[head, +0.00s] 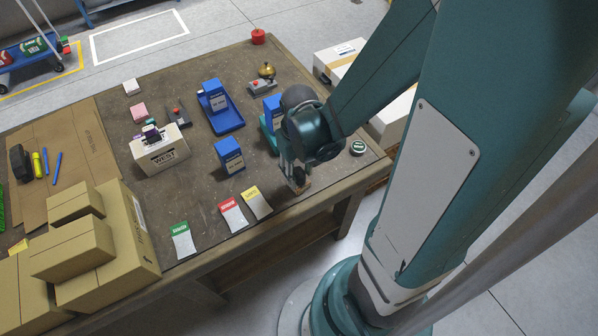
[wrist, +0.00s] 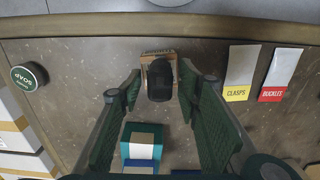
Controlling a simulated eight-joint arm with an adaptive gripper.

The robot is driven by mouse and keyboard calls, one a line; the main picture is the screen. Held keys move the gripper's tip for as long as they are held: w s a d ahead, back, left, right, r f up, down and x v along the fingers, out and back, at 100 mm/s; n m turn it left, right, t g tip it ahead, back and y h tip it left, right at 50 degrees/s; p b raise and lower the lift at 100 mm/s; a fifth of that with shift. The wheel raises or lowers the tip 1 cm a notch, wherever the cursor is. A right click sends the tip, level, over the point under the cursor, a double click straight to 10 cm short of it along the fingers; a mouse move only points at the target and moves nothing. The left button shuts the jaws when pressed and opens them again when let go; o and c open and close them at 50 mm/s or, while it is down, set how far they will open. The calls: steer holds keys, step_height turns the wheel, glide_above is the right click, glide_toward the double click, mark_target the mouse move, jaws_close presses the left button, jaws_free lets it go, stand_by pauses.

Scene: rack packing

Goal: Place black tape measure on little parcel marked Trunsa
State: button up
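A black rounded object, which looks like the black tape measure (wrist: 161,84), rests on or against a little brown parcel (wrist: 150,57) in the wrist view. Print on the parcel is too small to read surely. My gripper (wrist: 160,77) has its green-padded fingers on either side of the black object, with a narrow gap at each side. In the head view my gripper (head: 294,180) is low over the table's front edge. The parcel (head: 303,187) shows just beneath it, and the black object is hidden there.
Paper cards (head: 233,215) lie left of my gripper. A blue box (head: 230,156) and a teal bin (wrist: 142,140) stand close behind it. A round dark tin (head: 357,147) is to the right. Cartons (head: 75,250) and another black object (head: 20,163) are at the left.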

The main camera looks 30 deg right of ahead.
steer(key=shift+r, duration=0.1)
step_height(320, 180, up, 12)
steer(key=p, duration=0.3)
stand_by(0.9)
steer(key=shift+r, duration=0.1)
stand_by(0.6)
step_height(320, 180, up, 16)
steer(key=t, duration=0.7)
glide_above(299, 172)
steer(key=a, duration=0.5)
steer(key=shift+a+r, duration=0.2)
stand_by(1.0)
